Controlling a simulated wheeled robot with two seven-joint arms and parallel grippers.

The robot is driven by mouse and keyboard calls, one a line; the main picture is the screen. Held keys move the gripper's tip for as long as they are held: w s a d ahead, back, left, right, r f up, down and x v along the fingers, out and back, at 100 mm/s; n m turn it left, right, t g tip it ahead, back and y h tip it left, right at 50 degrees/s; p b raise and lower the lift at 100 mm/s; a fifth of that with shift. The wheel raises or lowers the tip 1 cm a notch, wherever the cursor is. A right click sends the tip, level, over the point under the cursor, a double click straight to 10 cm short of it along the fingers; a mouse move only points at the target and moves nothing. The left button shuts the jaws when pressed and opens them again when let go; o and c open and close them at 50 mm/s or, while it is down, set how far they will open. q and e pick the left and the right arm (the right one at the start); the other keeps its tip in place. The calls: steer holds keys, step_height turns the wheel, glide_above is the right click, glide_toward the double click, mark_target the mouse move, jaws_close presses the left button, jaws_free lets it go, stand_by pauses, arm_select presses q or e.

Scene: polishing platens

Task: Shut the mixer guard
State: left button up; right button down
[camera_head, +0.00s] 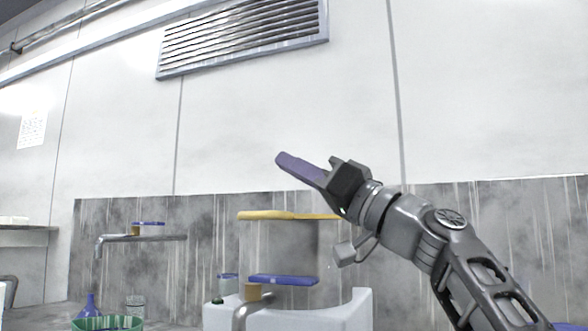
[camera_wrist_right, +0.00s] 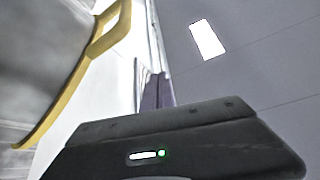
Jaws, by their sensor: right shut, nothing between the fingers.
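The mixer guard (camera_head: 280,240) is a clear, greyish curved shield with a yellow rim along its top, above a white rounded base (camera_head: 345,308) in the head view. In the right wrist view its yellow rim (camera_wrist_right: 62,103) and a yellow loop (camera_wrist_right: 110,30) fill the upper left. My right gripper (camera_head: 284,161) has purple fingers, shut and empty, pointing up and left above the yellow rim, apart from it in the picture. Its fingers (camera_wrist_right: 157,92) show partly in the wrist view, to the right of the rim. My left gripper is not in view. What is inside the guard is unclear.
A metal spout with a blue lever (camera_head: 283,280) stands in front of the guard. Another tap (camera_head: 145,237) is on the wall at left. A green basket (camera_head: 108,323), a purple flask (camera_head: 89,306) and a glass (camera_head: 136,305) stand lower left.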

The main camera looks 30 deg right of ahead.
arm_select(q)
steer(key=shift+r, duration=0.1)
